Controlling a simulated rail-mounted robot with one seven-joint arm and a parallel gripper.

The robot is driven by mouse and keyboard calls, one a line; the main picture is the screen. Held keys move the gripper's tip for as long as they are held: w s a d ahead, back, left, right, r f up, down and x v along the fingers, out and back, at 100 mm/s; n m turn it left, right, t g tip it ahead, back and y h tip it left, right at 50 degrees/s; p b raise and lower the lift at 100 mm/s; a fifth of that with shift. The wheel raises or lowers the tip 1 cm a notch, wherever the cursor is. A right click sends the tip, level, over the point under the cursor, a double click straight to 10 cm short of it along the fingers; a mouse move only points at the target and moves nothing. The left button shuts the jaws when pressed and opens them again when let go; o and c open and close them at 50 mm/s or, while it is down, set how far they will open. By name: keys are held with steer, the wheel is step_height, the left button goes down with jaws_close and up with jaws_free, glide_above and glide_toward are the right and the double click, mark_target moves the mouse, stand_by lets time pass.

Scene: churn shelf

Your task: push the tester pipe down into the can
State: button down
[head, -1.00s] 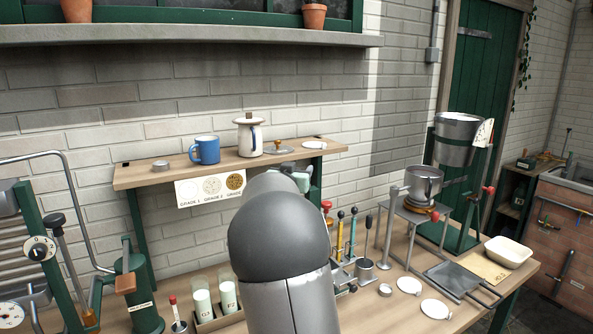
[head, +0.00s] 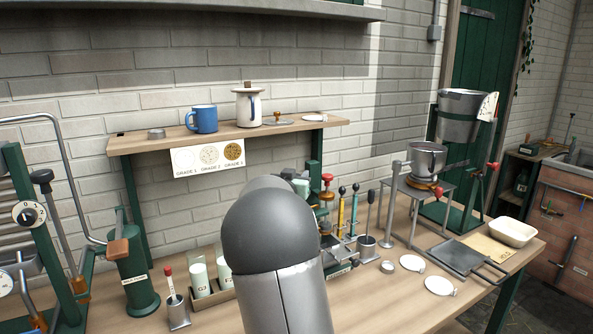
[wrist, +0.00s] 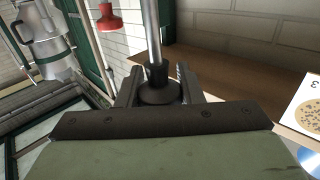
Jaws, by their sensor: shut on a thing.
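In the wrist view my gripper (wrist: 157,88) is shut on a dark round collar at the end of a bright metal rod, which looks like the tester pipe (wrist: 152,30). The rod runs up out of the picture, and its other end is not seen. A grey metal churn (wrist: 45,45), perhaps the can, shows at the upper left of the wrist view, apart from the rod. In the head view my own arm hides my gripper and the pipe.
In the head view a shelf (head: 270,131) carries a blue mug (head: 202,119) and a white pot (head: 249,105). Milk bottles (head: 200,277), a tool rack and a metal pot (head: 427,160) on a stand crowd the bench. A red knob (wrist: 108,20) shows near the rod.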

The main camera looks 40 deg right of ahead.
step_height(320, 180, down, 6)
steer(key=b, duration=0.3)
steer(key=c, duration=1)
jaws_free()
steer(key=shift+r, duration=0.1)
steer(key=b+v, duration=0.1)
steer(key=v, duration=1.6)
steer(key=shift+a, duration=0.2)
steer(key=shift+a, duration=0.1)
